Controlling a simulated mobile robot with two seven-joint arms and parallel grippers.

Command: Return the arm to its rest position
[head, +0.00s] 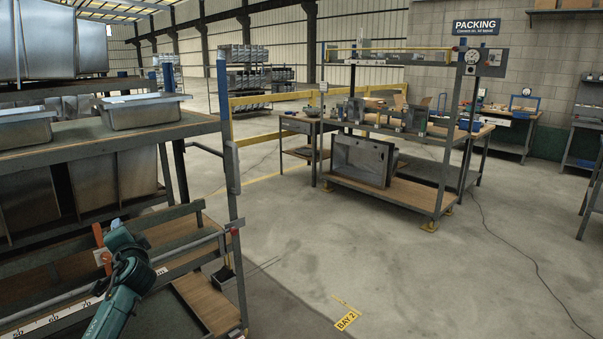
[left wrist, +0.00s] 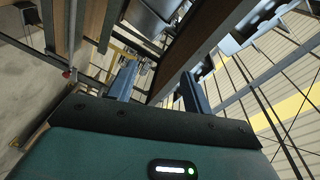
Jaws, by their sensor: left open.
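My teal left arm (head: 120,285) reaches up from the bottom left of the head view, in front of the lower part of the rack. Its fingers cannot be made out clearly there. In the left wrist view my left gripper (left wrist: 158,72) is open, with its two blue-grey fingers apart and nothing held between them. Rack boards and a metal basin show beyond the fingers, tilted in that view. My right gripper is in neither view.
A steel rack (head: 110,132) at the left holds metal sinks, including a basin (head: 143,113) on its shelf. A packing bench (head: 405,185) stands further back with a grey sink (head: 362,158) on its lower shelf. The floor (head: 420,280) at the right is largely clear, with a cable across it.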

